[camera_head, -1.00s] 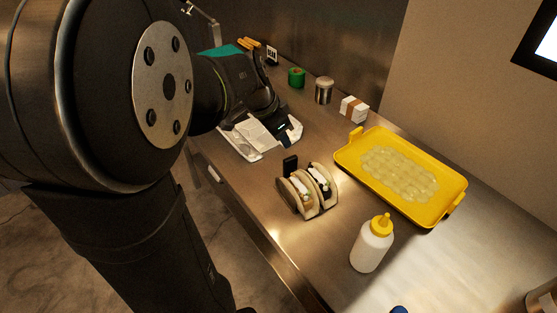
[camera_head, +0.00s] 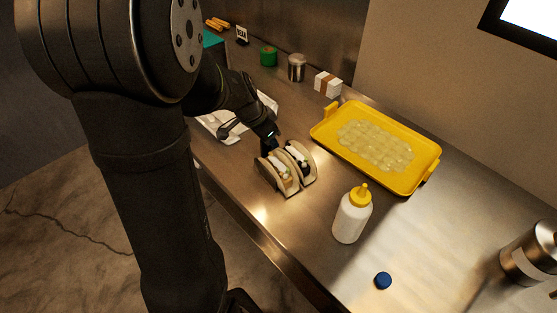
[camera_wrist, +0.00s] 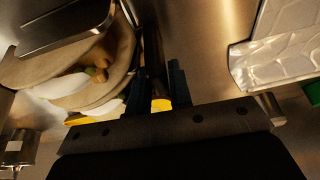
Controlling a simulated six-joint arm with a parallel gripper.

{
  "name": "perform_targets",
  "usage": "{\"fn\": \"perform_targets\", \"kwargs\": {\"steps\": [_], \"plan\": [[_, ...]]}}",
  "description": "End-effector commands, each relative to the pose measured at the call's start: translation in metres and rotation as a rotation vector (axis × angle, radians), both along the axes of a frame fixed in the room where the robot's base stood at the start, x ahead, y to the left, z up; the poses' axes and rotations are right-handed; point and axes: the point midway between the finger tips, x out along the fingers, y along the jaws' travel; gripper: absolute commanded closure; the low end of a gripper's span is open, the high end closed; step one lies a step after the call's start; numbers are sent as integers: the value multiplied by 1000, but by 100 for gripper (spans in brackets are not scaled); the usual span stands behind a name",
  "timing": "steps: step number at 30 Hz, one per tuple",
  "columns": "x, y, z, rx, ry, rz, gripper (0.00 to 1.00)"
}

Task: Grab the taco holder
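The taco holder (camera_head: 295,188) stands on the steel counter with two filled tacos (camera_head: 276,172) in it. Its black upright tab, at the end nearest my arm, is hidden behind my gripper in the head view. My gripper (camera_head: 269,146) is down at that end of the holder. In the wrist view my gripper (camera_wrist: 157,88) has its two dark fingers apart, with a dark upright bar, likely the tab, between them. I cannot tell whether the fingers touch it. A taco (camera_wrist: 75,90) and the holder's metal side (camera_wrist: 65,28) show at the left.
A white bottle with a yellow cap (camera_head: 352,215) stands right of the holder, near a blue cap (camera_head: 383,281). A yellow tray (camera_head: 420,176) lies behind. A paper-lined tray (camera_head: 222,134) is left. Metal canisters (camera_head: 297,68) stand farther off.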

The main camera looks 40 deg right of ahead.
Motion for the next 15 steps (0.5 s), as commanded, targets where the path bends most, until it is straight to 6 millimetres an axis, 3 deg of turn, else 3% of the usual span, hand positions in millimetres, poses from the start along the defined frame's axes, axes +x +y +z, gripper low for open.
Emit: {"fn": "perform_targets", "kwargs": {"steps": [3,6,15], "plan": [[0,0,0,0,0,0,83],[0,0,0,0,0,0,100],[0,0,2,-1,-1,0,100]]}}
